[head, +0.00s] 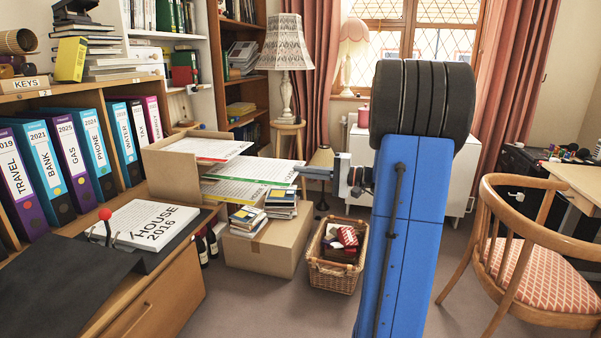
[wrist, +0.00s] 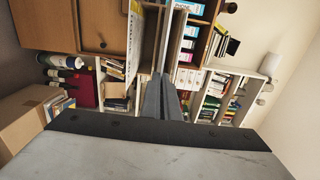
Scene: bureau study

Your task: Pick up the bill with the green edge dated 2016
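The bill with the green edge (head: 262,168) is a white printed sheet lying level in the head view, reaching farther right than the sheets above and below it. Its date is too small to read. My gripper (head: 300,171) is at its right edge, with the fingers closed on that edge. In the wrist view my gripper (wrist: 168,82) has its fingers close together, with a thin pale sheet seen edge-on ahead of them. A red-edged sheet (head: 208,147) is above the green-edged one, and a yellow-edged sheet (head: 235,192) is below it.
An open cardboard box (head: 174,172) stands left of the sheets. A wicker basket (head: 335,270), a lamp on a stool (head: 286,80) and a wooden chair (head: 535,285) stand around. Binders line the left shelf.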

